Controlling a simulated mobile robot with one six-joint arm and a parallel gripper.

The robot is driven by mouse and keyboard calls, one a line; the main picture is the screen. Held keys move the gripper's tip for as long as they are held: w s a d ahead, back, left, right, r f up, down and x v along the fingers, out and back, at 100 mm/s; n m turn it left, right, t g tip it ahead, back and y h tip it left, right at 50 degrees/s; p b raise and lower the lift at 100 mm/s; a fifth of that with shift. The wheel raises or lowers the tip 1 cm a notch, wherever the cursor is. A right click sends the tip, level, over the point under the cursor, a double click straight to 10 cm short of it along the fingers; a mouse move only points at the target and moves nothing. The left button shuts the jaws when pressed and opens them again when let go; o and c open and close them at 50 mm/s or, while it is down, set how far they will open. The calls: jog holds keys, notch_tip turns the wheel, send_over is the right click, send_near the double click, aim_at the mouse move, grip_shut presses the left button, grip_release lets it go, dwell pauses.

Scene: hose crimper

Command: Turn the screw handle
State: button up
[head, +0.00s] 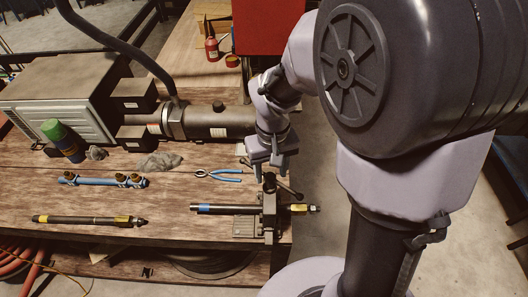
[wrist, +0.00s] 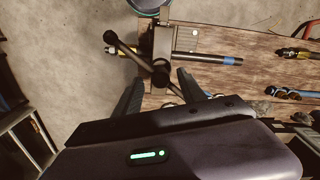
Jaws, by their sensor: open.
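The clamp (head: 269,213) stands at the right front edge of the wooden bench. Its dark screw handle (head: 289,190) has bars with rounded ends; in the wrist view the handle (wrist: 130,51) spreads from a hub in front of the clamp block (wrist: 163,42). A dark rod with a blue band (head: 222,209) runs through the clamp, its yellow-marked end sticking out to the right. My gripper (head: 270,179) is open, fingers pointing down just above and behind the handle. In the wrist view the hub lies between the fingertips (wrist: 157,76); I cannot tell whether they touch it.
Blue-handled pliers (head: 221,176) lie left of my gripper. A blue fitting bar (head: 100,181) and another dark hose piece (head: 90,220) lie farther left. A large cylindrical machine (head: 220,120) stands behind. Bare floor lies right of the bench.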

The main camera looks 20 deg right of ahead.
jog(key=shift+f, duration=0.25)
jog(key=shift+c, duration=0.2)
grip_shut()
dwell(1.1)
